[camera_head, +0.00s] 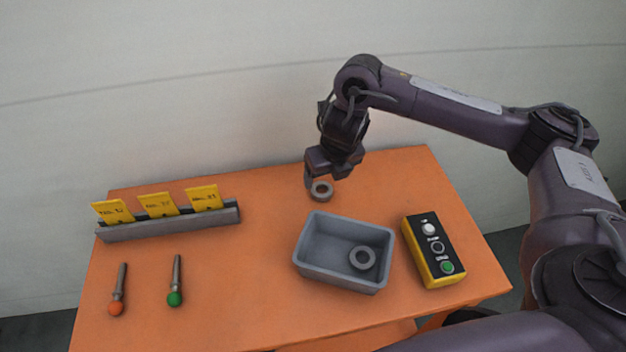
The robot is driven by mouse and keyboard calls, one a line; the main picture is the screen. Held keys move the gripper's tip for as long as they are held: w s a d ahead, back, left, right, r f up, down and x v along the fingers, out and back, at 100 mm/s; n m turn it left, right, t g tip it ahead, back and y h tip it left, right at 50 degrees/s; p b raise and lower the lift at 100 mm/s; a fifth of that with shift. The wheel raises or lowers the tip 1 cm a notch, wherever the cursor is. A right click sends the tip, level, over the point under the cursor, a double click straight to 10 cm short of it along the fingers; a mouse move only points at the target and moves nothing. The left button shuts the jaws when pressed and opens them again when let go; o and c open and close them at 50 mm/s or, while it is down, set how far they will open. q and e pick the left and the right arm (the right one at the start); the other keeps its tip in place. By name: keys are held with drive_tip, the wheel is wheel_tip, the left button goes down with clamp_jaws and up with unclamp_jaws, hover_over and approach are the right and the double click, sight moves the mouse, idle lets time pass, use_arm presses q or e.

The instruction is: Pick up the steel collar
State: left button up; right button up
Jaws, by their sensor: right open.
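A grey steel collar (321,192), a short thick ring, is on the orange table behind the grey bin. My right gripper (316,178) is open and points down right at this collar. One finger shows at the collar's left side; the other is hard to make out. I cannot tell whether the fingers touch the collar. A second, similar grey ring (362,258) lies in the bin, towards its right side. My left gripper is not in view.
The grey bin (313,226) stands in front of the collar. A yellow-black button box (433,249) is right of it. A grey rack (170,222) with yellow cards stands left. The table's (245,290) middle is clear.

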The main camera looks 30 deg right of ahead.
sight(321, 192)
drive_tip(key=shift+s+b+x, duration=0.2)
drive_tip(key=shift+b+x, duration=0.2)
drive_tip(key=shift+x, duration=0.85)
drive_tip(key=x, duration=0.5)
drive_tip(key=shift+w+r+p, duration=0.1)
drive_tip(key=shift+w+p, duration=0.3)
drive_tip(key=c, duration=1.1)
drive_tip(key=shift+r, duration=0.1)
drive_tip(key=shift+c, duration=0.5)
drive_tip(key=shift+r, duration=0.1)
